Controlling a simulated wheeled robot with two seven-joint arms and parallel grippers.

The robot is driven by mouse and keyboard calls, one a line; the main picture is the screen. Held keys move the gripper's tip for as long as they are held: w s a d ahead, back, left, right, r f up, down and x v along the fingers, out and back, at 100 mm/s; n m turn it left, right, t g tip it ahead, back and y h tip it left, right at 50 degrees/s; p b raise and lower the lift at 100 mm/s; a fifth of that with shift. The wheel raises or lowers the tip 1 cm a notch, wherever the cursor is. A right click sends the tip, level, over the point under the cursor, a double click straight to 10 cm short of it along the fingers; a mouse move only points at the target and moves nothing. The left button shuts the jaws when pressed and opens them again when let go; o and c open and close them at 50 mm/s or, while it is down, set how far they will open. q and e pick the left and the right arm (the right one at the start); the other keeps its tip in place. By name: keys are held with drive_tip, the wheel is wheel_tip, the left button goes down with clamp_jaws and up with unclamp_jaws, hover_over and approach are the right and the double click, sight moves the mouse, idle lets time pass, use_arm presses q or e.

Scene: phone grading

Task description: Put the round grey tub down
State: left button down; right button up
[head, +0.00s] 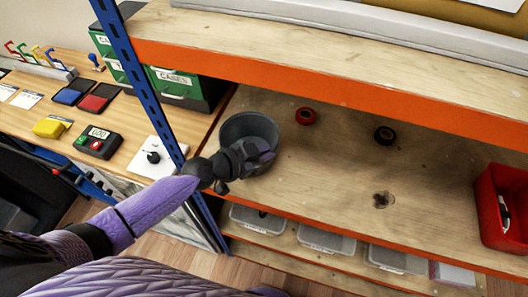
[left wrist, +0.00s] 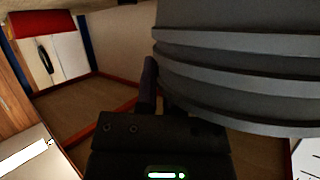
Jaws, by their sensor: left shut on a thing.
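The round grey tub (head: 248,128) is at the left part of the wooden shelf (head: 335,160) in the head view, near the blue upright. My left gripper (head: 254,152) is shut on its near side. In the left wrist view the tub's ribbed grey side (left wrist: 240,65) fills the upper right, beside the gripper's dark fingers (left wrist: 160,90). The gripper hides part of the tub's near side, and I cannot tell whether its base touches the shelf. My right gripper is not in view.
A red bin (head: 486,205) stands at far right. The blue upright (head: 150,95) is close at left. An upper shelf edge (head: 330,85) runs above. Mid-shelf is mostly clear.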

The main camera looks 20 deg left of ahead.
use_arm(q)
drive_tip(key=c, duration=0.7)
unclamp_jaws()
drive_tip(key=shift+c, duration=0.2)
